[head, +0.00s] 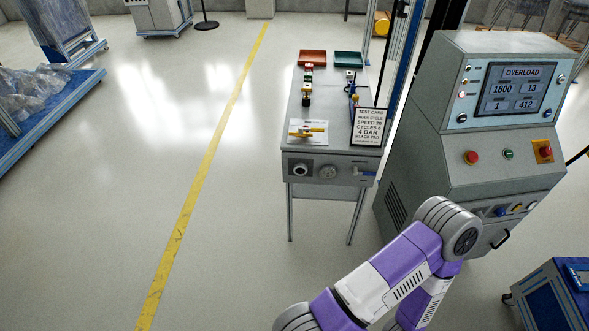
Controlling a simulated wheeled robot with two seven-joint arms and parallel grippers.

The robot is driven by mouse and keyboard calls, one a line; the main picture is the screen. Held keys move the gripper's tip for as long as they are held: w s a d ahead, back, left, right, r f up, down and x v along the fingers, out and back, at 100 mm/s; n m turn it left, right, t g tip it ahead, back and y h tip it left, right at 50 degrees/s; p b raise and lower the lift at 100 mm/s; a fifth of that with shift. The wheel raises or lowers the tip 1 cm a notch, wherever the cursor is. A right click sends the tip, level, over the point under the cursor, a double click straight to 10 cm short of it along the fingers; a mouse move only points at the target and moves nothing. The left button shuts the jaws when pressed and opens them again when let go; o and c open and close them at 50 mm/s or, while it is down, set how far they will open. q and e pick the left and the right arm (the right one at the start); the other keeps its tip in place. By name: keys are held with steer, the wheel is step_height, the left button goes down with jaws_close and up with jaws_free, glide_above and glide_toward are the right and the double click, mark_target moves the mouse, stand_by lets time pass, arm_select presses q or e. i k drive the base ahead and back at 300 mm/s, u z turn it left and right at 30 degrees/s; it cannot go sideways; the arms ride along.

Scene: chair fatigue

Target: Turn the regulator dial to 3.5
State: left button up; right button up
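A narrow grey bench (312,115) stands right of the middle. Its front panel carries a dark-centred round fitting (301,169) at the left, a round grey dial-like part (327,172) in the middle and a small blue-handled part (362,171) at the right. I cannot tell which is the regulator dial, and no scale or setting is readable. A purple and white arm of mine is bent at the lower right. Neither gripper is in view.
A grey control cabinet (409,140) stands close right of the bench; its screen (515,89) reads OVERLOAD. Red (313,58) and green (348,59) trays sit at the bench's back. A blue cart (555,295) is at lower right. Floor left of the bench is clear.

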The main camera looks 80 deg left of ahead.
mark_target(300, 168)
steer(key=u, duration=2.95)
steer(key=i, duration=1)
steer(key=z, duration=0.45)
